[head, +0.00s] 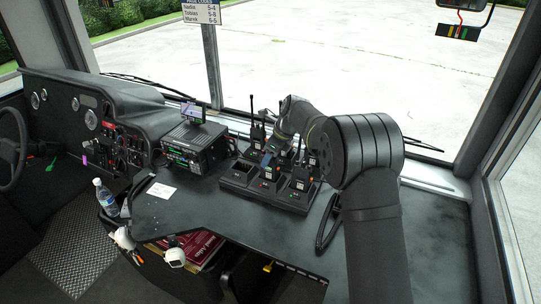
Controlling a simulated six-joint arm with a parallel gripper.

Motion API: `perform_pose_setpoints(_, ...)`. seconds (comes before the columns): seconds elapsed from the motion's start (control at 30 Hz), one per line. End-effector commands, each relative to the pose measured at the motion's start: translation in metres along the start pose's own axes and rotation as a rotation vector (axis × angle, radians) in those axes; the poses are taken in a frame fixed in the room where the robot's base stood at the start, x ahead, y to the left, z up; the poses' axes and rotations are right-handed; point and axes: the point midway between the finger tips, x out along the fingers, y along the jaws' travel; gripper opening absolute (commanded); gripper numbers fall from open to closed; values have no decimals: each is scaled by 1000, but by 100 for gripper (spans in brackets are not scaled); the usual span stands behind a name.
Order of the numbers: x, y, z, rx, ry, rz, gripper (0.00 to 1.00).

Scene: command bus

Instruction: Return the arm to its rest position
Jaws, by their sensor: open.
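My arm (372,200) rises from the lower right of the head view, bends at a large dark elbow and reaches left over the bank of handheld radios. My gripper (274,150) points down just above the radios, small and partly lost among their dark shapes. It is open, and I see nothing held in it. The radios stand in a black multi-slot charger (236,184) on the dark counter (190,215). One radio (299,184) stands upright at the charger's front right. My forearm hides part of the back row. Whether my gripper touches a radio is not clear.
A radio console (190,147) with a small screen on top stands left of the charger. A water bottle (106,197) and a white card (161,190) are at the left. Windows and a post border the back.

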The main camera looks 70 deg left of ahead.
Motion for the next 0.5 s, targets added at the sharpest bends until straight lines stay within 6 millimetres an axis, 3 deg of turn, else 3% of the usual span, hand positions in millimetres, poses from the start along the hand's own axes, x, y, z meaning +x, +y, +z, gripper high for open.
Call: perform_pose_setpoints(0.5,-38,-1,16,-1,-2,-3,57)
